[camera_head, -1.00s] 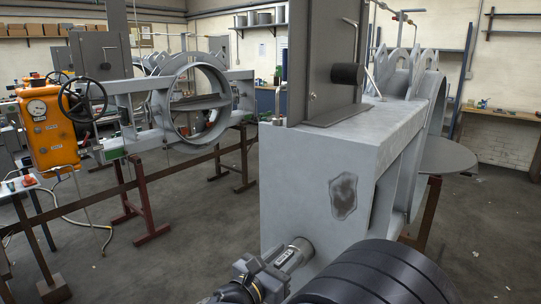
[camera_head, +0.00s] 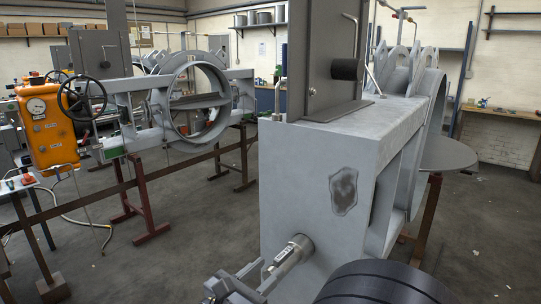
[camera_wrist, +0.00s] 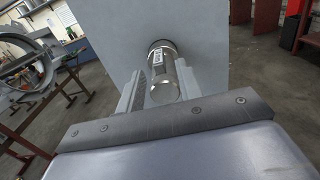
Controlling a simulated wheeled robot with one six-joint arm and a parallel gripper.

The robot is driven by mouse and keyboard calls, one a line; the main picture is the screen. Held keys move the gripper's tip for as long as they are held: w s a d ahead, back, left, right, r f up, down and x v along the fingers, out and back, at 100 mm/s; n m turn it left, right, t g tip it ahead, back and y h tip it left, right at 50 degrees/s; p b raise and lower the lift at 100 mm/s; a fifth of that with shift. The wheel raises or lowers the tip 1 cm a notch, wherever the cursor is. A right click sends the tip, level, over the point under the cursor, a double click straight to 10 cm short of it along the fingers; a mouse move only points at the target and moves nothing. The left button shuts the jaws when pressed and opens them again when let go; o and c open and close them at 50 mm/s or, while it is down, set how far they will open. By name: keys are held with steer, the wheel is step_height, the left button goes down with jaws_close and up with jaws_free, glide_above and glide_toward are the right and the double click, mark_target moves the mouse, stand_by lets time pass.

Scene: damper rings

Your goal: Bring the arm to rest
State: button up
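A metallic cylindrical fitting (camera_head: 291,255) with a label sticks out from the lower front face of the large grey housing (camera_head: 300,180). In the wrist view the fitting (camera_wrist: 164,75) stands straight ahead, its round end facing me. My gripper (camera_head: 258,272) is at the bottom of the head view, just in front of the fitting. In the wrist view its two fingers (camera_wrist: 158,82) are apart, one on each side of the fitting's end, with visible gaps. Nothing appears held. Whether the fingertips still overlap the fitting's end in depth is hard to tell.
The grey housing fills the space ahead, with a flat round plate (camera_head: 447,154) at its right. To the left stand a ring frame (camera_head: 196,102) on red trestles (camera_head: 146,205) and an orange control box (camera_head: 46,128). Open floor (camera_head: 195,245) lies between.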

mark_target(275, 261)
steer(key=p+x, duration=0.1)
steer(key=x, duration=0.6)
steer(key=shift+w, duration=0.3)
steer(key=shift+s, duration=0.1)
